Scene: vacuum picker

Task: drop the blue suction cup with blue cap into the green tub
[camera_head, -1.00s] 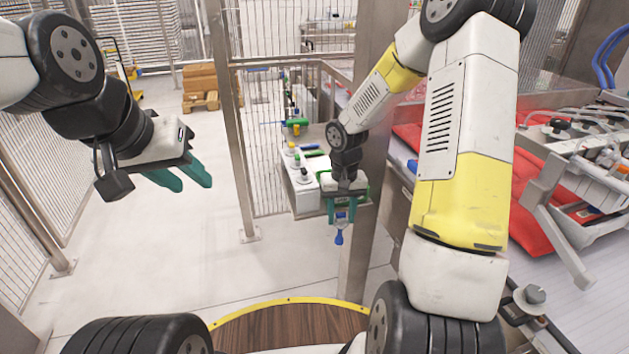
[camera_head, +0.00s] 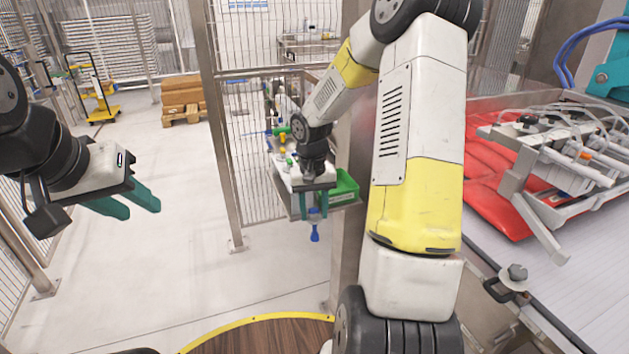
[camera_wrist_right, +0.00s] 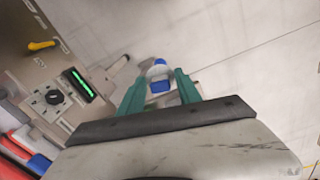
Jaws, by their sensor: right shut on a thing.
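The blue suction cup with blue cap (camera_head: 315,232) hangs below my right gripper (camera_head: 313,212). The right gripper is shut on it, and the blue part also shows between the teal fingers in the right wrist view (camera_wrist_right: 159,86). The green tub (camera_head: 346,186) stands on the small bench just right of and behind the right gripper in the head view; my wrist and arm partly cover that area. The held cup is outside the tub, over the bench's near edge or the floor. My left gripper (camera_head: 130,203) is empty, its teal fingers apart, over open floor at the left.
The small bench (camera_head: 284,178) carries several fittings. A metal post stands close behind my right forearm. A conveyor with red bags (camera_head: 485,180) and a vacuum picker head (camera_head: 570,150) lies to the right.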

